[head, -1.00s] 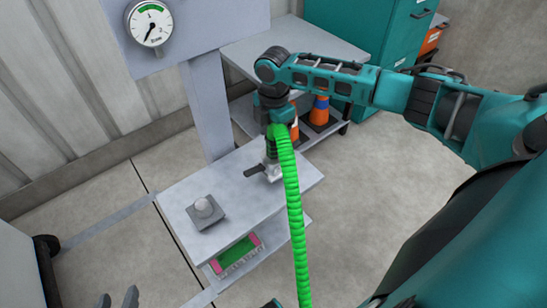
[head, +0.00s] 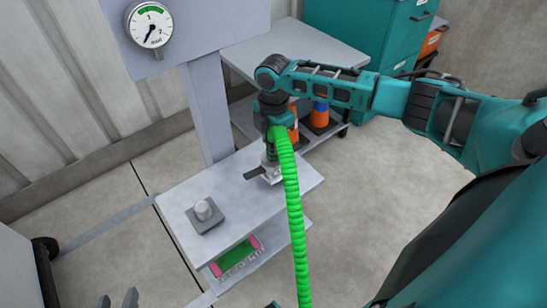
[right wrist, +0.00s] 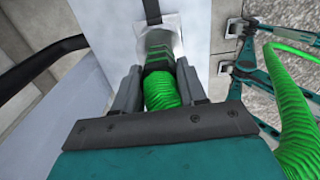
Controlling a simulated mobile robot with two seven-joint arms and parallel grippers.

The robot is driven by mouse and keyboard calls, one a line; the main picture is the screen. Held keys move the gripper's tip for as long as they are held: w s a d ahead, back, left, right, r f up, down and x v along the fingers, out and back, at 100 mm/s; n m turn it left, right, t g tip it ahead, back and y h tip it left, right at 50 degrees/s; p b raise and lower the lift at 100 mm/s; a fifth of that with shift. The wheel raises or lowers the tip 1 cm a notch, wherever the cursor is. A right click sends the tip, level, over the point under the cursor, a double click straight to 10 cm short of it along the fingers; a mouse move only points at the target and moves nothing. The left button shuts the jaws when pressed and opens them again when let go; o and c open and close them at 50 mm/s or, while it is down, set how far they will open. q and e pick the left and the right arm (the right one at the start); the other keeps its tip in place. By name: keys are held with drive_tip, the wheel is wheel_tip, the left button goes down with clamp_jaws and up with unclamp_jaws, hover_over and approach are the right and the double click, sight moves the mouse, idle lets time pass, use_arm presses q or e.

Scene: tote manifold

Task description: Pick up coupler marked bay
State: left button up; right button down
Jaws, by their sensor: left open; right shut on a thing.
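A bright green ribbed hose (head: 294,215) rises from the bottom of the head view to my right gripper (head: 270,150). In the right wrist view, my right gripper (right wrist: 158,85) is shut on the hose's end coupler (right wrist: 158,62), which has dark and green bands. The coupler's far end meets a pale fitting on the bench (head: 235,225), with a dark lever (head: 255,173) beside it. I cannot read any mark on the coupler, nor tell whether it is seated in the fitting. My left gripper (head: 117,300) is open and empty at the lower left edge.
A grey block with a round knob (head: 204,211) sits on the bench. A pink and green panel (head: 236,257) is on the shelf below. A gauge (head: 151,24) hangs on a post behind. A cart with orange cones (head: 319,116) and a teal cabinet (head: 390,35) stand at the back.

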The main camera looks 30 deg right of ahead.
drive_tip(key=shift+r, duration=0.1)
idle(0.5)
use_arm(q)
drive_tip(key=a+p, duration=0.1)
drive_tip(key=p, duration=0.1)
drive_tip(key=s+r+p, duration=0.1)
drive_tip(key=p, duration=0.1)
drive_tip(key=shift+a+r+y, duration=0.2)
drive_tip(key=shift+a+y, duration=0.1)
drive_tip(key=shift+a, duration=0.1)
use_arm(e)
wheel_tip(320, 180, up, 20)
use_arm(q)
drive_tip(key=shift+w+r, duration=0.1)
drive_tip(key=shift+r, duration=0.05)
idle(0.9)
drive_tip(key=shift+r, duration=0.1)
